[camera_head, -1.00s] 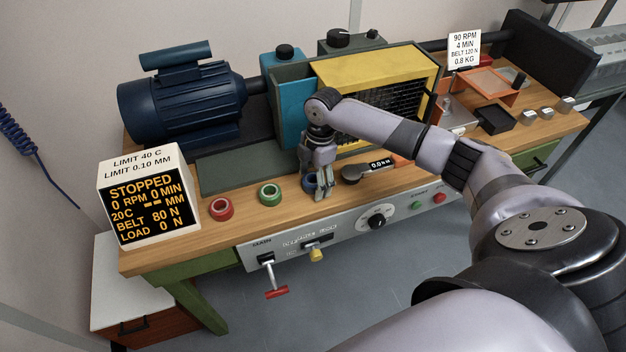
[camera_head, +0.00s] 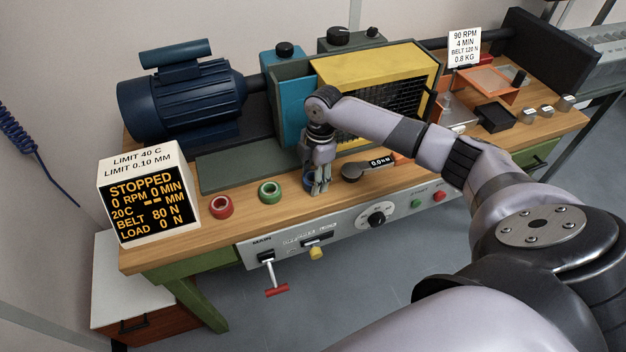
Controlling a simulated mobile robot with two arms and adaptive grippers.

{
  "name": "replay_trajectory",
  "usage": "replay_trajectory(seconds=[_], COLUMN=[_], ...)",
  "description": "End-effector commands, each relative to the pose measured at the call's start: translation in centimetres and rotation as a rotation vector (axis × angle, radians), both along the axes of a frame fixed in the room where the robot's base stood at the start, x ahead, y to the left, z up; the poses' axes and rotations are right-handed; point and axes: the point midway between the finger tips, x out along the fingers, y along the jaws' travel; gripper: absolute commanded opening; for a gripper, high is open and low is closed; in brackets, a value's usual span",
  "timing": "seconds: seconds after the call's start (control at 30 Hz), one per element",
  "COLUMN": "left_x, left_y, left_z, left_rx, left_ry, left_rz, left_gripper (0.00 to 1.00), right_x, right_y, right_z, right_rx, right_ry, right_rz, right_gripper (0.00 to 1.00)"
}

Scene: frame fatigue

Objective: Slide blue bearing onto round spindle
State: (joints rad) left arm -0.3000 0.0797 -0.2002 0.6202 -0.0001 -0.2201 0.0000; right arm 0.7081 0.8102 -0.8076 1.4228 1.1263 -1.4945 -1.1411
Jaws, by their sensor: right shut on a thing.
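The blue bearing (camera_head: 309,184) is at the front of the wooden bench, mostly hidden by my right gripper. My right gripper (camera_head: 319,190) points down and is shut on the bearing at bench level. A green bearing (camera_head: 270,192) and a red bearing (camera_head: 221,207) lie in a row to its left. I cannot make out the round spindle with certainty; the yellow guard (camera_head: 375,75) and my right arm cover part of the machine. My left gripper is not in view.
A dark force gauge (camera_head: 352,172) lies just right of the gripper. The blue motor (camera_head: 182,100) and teal block (camera_head: 290,110) stand behind. The display box (camera_head: 150,205) is at the left. An orange frame (camera_head: 487,85) and small metal blocks (camera_head: 546,111) are at the right.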

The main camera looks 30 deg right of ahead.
Motion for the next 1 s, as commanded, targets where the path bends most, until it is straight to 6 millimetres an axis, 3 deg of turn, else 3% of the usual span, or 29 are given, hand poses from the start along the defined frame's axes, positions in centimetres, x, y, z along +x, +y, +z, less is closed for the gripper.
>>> replay_trajectory(seconds=[0.33, 0.53, 0.77, 1.0], left_x=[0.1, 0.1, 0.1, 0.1], left_y=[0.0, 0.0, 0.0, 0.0], left_z=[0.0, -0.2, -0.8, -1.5], left_rx=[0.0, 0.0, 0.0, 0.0], left_ry=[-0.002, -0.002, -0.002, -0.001], left_rz=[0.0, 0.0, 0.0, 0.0], left_gripper=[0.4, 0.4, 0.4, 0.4], right_x=[0.0, 0.1, 0.1, 0.1], right_y=[0.0, 0.0, 0.0, 0.0], right_z=[0.2, 1.7, 6.1, 12.0], right_rx=[0.0, 0.001, 0.001, 0.0], right_ry=[-0.001, -0.004, -0.007, -0.006], right_rz=[0.0, -0.001, 0.0, 0.001], right_gripper=[0.14, 0.14, 0.14, 0.14])
